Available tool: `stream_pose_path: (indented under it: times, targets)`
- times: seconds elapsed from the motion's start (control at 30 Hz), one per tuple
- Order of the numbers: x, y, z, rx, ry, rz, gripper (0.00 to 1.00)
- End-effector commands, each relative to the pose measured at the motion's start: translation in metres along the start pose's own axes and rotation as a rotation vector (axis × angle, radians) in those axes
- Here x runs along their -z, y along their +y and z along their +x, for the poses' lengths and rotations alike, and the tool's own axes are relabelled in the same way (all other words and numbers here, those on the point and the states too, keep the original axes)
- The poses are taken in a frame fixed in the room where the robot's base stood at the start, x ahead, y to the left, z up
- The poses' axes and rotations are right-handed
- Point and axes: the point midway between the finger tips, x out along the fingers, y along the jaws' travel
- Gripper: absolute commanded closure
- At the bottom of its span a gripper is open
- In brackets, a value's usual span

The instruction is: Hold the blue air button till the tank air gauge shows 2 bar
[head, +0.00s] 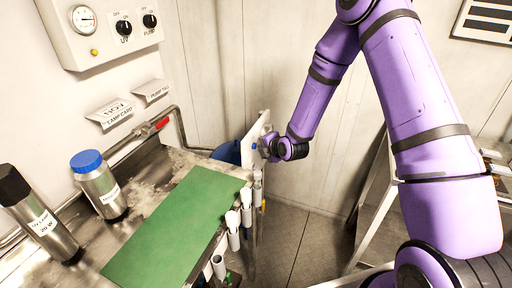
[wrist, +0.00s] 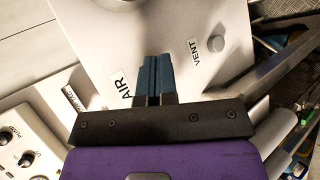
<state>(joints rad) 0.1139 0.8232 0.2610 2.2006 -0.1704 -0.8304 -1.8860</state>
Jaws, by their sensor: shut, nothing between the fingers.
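A white panel (wrist: 100,45) with AIR and VENT labels fills the upper wrist view. It shows edge-on in the head view (head: 258,127). My gripper (wrist: 152,62) is shut and empty, its dark blue fingertips over the panel just right of the AIR label (wrist: 125,87). No separate blue air button shows in the wrist view; the fingers may hide it. In the head view my gripper (head: 259,147) reaches the panel, with a small blue spot at its tip; I cannot tell whether it is button or finger, or whether they touch. No readable tank air gauge shows.
A grey button (wrist: 215,45) sits by the VENT label. A wall box (head: 105,30) carries a round gauge (head: 84,18), of unclear purpose, and two knobs. The bench holds a green mat (head: 175,235), a blue-capped bottle (head: 98,185) and a black-capped cylinder (head: 38,215). White tubes hang at its edge.

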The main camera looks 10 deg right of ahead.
Motion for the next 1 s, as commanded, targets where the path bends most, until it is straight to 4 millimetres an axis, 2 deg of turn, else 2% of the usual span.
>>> stream_pose_path:
  times: [0.23, 0.63, 1.0]
  targets:
    - [-0.006, -0.006, -0.008, 0.0, 0.0, -0.001, 1.0]
    - [-0.008, -0.008, -0.011, 0.0, -0.001, 0.0, 1.0]
    - [-0.024, -0.023, -0.032, 0.0, -0.002, -0.001, 1.0]
